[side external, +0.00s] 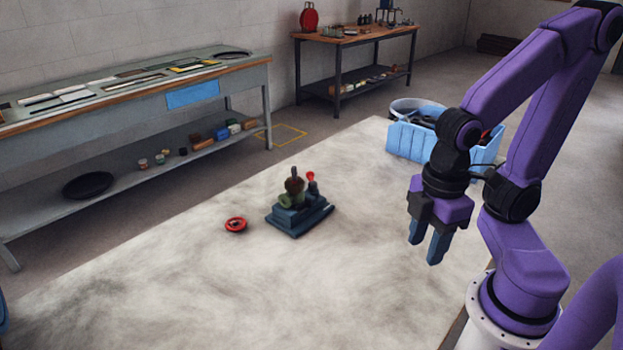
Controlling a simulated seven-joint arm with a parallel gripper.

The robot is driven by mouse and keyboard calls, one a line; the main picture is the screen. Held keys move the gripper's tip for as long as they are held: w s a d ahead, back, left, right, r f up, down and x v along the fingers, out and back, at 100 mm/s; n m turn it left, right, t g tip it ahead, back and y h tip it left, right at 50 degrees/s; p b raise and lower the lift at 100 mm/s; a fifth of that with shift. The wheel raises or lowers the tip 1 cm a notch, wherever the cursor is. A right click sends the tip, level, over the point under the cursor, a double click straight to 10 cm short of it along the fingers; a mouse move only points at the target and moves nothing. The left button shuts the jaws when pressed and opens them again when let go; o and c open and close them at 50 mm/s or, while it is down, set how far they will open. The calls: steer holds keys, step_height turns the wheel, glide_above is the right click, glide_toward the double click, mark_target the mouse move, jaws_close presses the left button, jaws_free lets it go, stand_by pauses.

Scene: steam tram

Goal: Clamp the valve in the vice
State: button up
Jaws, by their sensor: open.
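A dark blue vice (297,219) stands near the middle of the pale work surface. A small brown and olive-green piece, which looks like the valve (293,187), sits upright on or between its jaws. I cannot tell whether the jaws press on it. A small red-topped part (311,180) rises just right of it. A red handwheel (236,225) lies flat on the surface, left of the vice and apart from it. My gripper (425,247) is open and empty, pointing down, well to the right of the vice.
A light blue crate (405,142) with dark items stands at the surface's far right, behind my gripper. A long workbench (235,78) stands left, and a wooden-topped bench (370,38) at the back. The surface between vice and gripper is clear.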

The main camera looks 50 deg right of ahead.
steer(key=w+a+r+m, duration=0.3)
steer(key=w+m, duration=0.2)
steer(key=w, duration=0.6)
steer(key=m+t+y, duration=0.1)
steer(key=m, duration=1.5)
glide_above(312, 178)
steer(key=s+d, duration=0.2)
steer(key=d, duration=0.1)
steer(key=a+f, duration=0.1)
steer(key=f, duration=0.4)
steer(key=w+f, duration=0.1)
steer(key=f, duration=0.4)
steer(key=w+a+f, duration=0.1)
steer(key=f, duration=0.5)
steer(key=shift+a, duration=0.35)
jaws_close()
